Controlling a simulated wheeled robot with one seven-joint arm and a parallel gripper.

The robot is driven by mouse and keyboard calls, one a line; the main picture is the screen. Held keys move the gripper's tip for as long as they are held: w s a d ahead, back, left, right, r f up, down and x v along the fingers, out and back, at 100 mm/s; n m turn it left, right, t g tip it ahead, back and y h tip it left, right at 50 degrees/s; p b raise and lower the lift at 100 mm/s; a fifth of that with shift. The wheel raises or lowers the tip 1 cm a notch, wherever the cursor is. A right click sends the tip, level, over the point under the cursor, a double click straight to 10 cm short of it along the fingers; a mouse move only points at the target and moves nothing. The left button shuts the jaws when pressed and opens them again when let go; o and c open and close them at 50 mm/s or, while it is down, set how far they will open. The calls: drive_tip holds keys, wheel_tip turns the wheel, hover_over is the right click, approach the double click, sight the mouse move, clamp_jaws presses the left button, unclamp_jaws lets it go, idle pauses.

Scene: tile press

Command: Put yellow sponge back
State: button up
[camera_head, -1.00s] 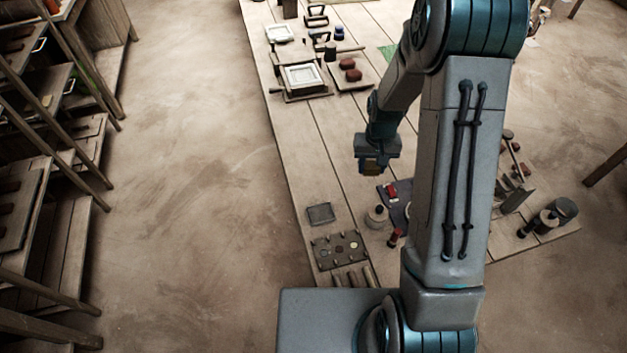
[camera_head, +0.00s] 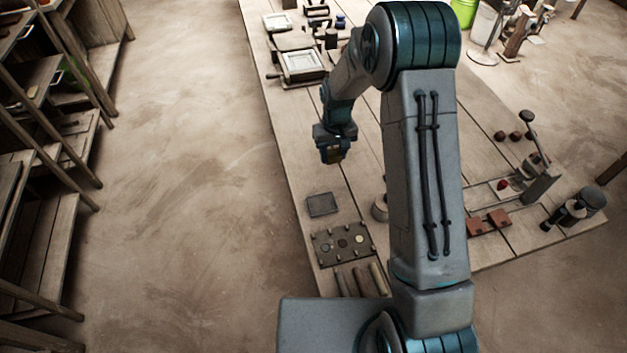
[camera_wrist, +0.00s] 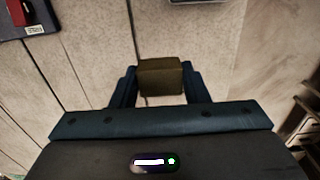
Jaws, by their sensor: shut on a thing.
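The yellow sponge (camera_wrist: 161,78) shows as a dull olive-yellow block between the two fingers in the wrist view. My gripper (camera_head: 332,154) is shut on it and holds it over the bare planks of the bench, left of my arm in the head view. In the head view the sponge is only a small brownish patch at the fingertips. A shallow dark grey tray (camera_head: 322,205) lies on the bench below the gripper in the picture, apart from it. I cannot tell which spot belongs to the sponge.
A dark panel (camera_head: 328,247) with round pieces and several rods (camera_head: 361,281) lie near the bench's near end. A framed press (camera_head: 302,66) stands farther back. Reddish tiles (camera_head: 488,223) lie right of my arm. A dark mat (camera_wrist: 45,20) shows in the wrist view.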

drive_tip(key=b, duration=0.1)
hover_over(314, 183)
wheel_tip(314, 183, down, 4)
drive_tip(key=shift+a+r, duration=0.1)
drive_tip(key=shift+f+b, duration=1.1)
drive_tip(key=shift+f, duration=0.8)
drive_tip(key=shift+f, duration=0.2)
drive_tip(key=o, duration=0.9)
drive_tip(key=shift+o, duration=0.2)
drive_tip(key=shift+r, duration=0.1)
